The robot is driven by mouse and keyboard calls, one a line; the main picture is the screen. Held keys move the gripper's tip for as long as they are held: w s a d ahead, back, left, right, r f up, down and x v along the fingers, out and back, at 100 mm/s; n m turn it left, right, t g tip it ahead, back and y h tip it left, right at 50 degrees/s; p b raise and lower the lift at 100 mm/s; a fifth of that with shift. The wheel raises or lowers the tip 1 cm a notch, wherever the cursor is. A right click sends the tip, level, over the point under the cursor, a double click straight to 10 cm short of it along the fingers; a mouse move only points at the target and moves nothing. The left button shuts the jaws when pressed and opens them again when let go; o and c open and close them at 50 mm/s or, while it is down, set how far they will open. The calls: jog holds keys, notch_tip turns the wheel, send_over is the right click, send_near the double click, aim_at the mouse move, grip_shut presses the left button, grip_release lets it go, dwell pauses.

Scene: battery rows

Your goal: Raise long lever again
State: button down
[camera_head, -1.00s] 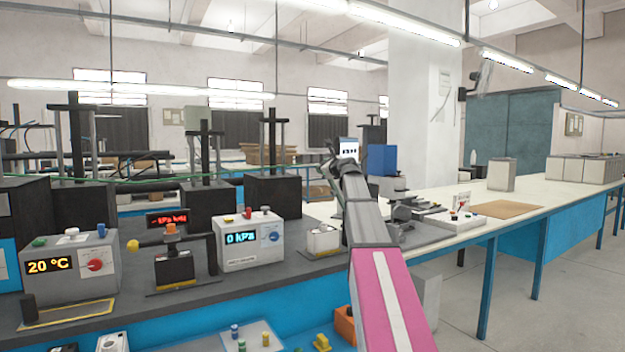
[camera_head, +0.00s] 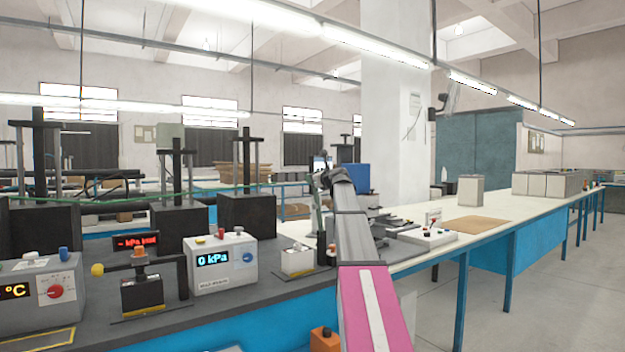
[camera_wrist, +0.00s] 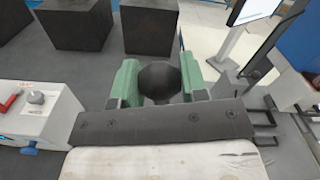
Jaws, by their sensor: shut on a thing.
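In the wrist view, my gripper (camera_wrist: 159,75) has its green fingers on either side of a dark round knob (camera_wrist: 160,78), and is shut on it. The knob looks like the end of a lever; the shaft below it is hidden, so I cannot tell how far the lever is raised. In the head view, my arm reaches over the bench to the right of the 0 kPa box (camera_head: 222,263). The knob is not clearly seen there. Another lever with a yellow ball (camera_head: 98,269) is on a small black device (camera_head: 143,292) left of that box.
Black blocks (camera_head: 247,212) with posts stand behind. A small white box (camera_head: 297,261) is close left of my arm. In the wrist view, a screen on a stand (camera_wrist: 252,10) and black brackets (camera_wrist: 258,118) are at the right. The pale bench at right has a bare brown board (camera_head: 468,226).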

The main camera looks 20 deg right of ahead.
jog(key=shift+w+d, duration=0.1)
jog(key=shift+d, duration=0.15)
jog(key=c, duration=0.7)
grip_release()
jog(key=shift+d, duration=0.1)
jog(key=shift+s, duration=0.35)
jog(key=v, duration=1)
jog(key=shift+s, duration=0.1)
jog(key=shift+d, duration=0.1)
